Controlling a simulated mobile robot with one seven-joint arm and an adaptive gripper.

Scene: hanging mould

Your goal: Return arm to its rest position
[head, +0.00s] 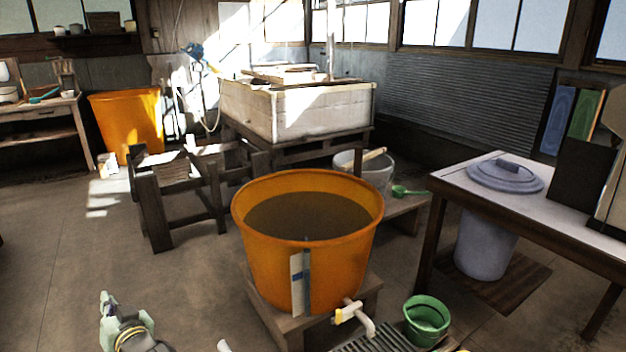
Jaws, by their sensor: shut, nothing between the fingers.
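My gripper (122,318) shows at the bottom left edge of the head view, low over the concrete floor. Its pale parts are partly cut off by the frame. It is shut and holds nothing. It is to the left of the large orange tub (262,262) and apart from it. No object touches it.
The orange tub of dark liquid stands on a wooden stand (368,302), with a white tap (354,316) in front. A green bucket (427,318) is at its right. A table (455,190) stands right, a white vat (300,108) behind. Floor (60,260) at left is clear.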

